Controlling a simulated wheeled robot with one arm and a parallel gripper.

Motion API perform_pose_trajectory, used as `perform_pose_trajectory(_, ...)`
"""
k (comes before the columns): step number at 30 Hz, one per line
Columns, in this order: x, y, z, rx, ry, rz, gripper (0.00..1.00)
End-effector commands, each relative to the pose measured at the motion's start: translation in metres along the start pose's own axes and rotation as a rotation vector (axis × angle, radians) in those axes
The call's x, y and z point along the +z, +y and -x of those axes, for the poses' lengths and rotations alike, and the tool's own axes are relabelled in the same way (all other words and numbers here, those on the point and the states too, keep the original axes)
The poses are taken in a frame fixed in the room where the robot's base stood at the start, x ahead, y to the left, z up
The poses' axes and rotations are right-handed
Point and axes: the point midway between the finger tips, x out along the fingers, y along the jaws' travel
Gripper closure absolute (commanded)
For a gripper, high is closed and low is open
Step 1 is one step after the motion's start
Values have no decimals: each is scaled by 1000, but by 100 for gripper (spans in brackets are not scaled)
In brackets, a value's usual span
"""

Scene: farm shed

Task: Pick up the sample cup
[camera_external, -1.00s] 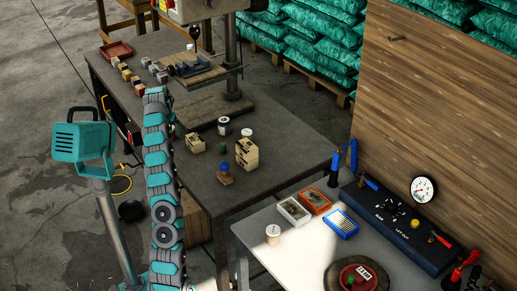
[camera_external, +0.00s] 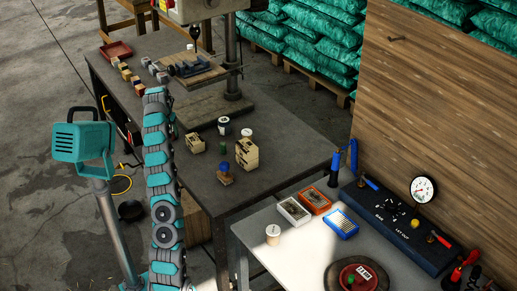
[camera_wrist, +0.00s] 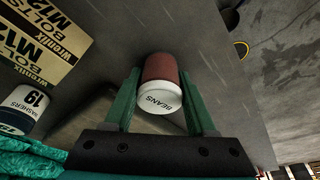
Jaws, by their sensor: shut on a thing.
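The sample cup (camera_wrist: 160,98) shows in the wrist view, with a reddish-brown body and a white lid marked "BEANS". My gripper (camera_wrist: 160,76) has its two green fingers on either side of the cup and is shut on it. The lid side faces the wrist camera. The dark grey tabletop lies behind the cup; I cannot tell whether the cup touches it. In the external view the gripper and this cup are hidden behind my arm.
A bolts box (camera_wrist: 42,40) and a washers can (camera_wrist: 25,108) stand left of the gripper in the wrist view. The dark table (camera_external: 285,140) also holds a drill press (camera_external: 232,60) and small blocks. A white lidded cup (camera_external: 273,234) stands on the lighter table.

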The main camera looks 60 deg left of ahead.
Motion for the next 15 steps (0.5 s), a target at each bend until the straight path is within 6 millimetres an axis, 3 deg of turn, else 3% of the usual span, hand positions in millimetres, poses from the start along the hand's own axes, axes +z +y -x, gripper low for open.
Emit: perform_pose_trajectory(15,-4,0,12,-1,4,0,100)
